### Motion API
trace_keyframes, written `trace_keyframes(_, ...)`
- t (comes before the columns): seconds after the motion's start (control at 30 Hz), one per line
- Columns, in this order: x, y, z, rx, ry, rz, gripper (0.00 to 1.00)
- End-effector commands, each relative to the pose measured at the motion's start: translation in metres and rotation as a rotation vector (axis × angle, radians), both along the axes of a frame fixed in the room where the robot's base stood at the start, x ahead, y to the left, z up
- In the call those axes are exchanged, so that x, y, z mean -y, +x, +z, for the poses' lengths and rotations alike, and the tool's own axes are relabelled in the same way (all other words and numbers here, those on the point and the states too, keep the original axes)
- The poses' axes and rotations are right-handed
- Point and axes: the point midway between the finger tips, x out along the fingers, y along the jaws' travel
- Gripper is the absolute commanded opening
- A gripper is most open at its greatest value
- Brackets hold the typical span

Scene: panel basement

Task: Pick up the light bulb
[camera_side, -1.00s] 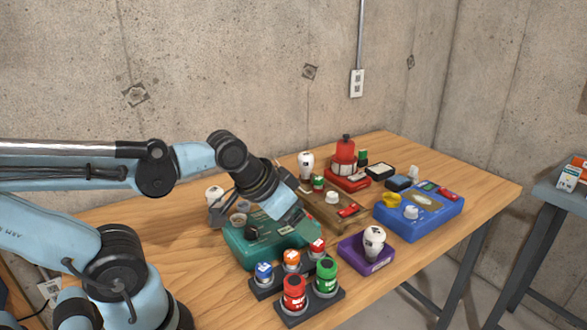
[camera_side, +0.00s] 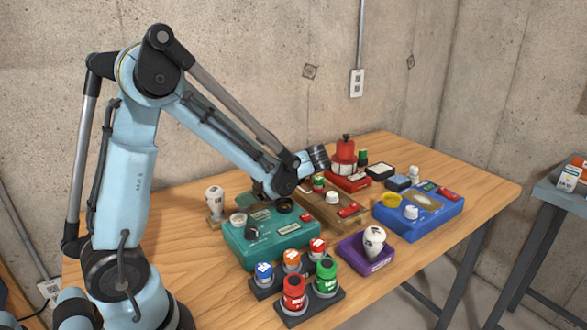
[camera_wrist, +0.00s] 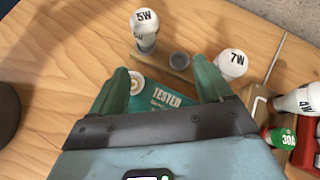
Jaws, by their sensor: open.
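In the wrist view, a white bulb marked 5W (camera_wrist: 147,24) stands in a wooden holder (camera_wrist: 176,66) beyond my gripper. A white bulb marked 7W (camera_wrist: 232,64) shows just beyond the right fingertip, and a bulb marked 4W (camera_wrist: 297,101) is cut off at the right edge. My gripper (camera_wrist: 163,80) is open and empty, its teal fingers spread over the teal box (camera_wrist: 165,100). In the side view, one white bulb (camera_side: 214,198) stands at the back left and another (camera_side: 374,240) on a purple base (camera_side: 368,262). My arm hides part of the area behind the teal box.
The teal box (camera_side: 285,236) lies under my arm. Red and green capped parts (camera_side: 310,285) stand at the front. A brown panel (camera_side: 330,213), a red device (camera_side: 345,160) and a blue box (camera_side: 425,220) crowd the right. Bare wood is free at the back left.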

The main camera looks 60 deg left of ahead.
Motion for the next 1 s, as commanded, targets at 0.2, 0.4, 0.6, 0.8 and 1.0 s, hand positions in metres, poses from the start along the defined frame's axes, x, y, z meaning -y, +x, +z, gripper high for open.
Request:
trace_keyframes(0.2,-0.013,-0.008,-0.009,-0.245,0.074,0.043,0.79)
trace_keyframes(0.4,-0.018,-0.015,-0.014,-0.32,0.088,0.066,0.79)
trace_keyframes(0.6,-0.042,-0.031,-0.025,-0.321,0.088,0.069,0.79)
trace_keyframes(0.8,-0.063,-0.045,-0.036,-0.319,0.088,0.066,0.79)
trace_keyframes(1.0,-0.072,-0.052,-0.04,-0.319,0.087,0.065,0.79)
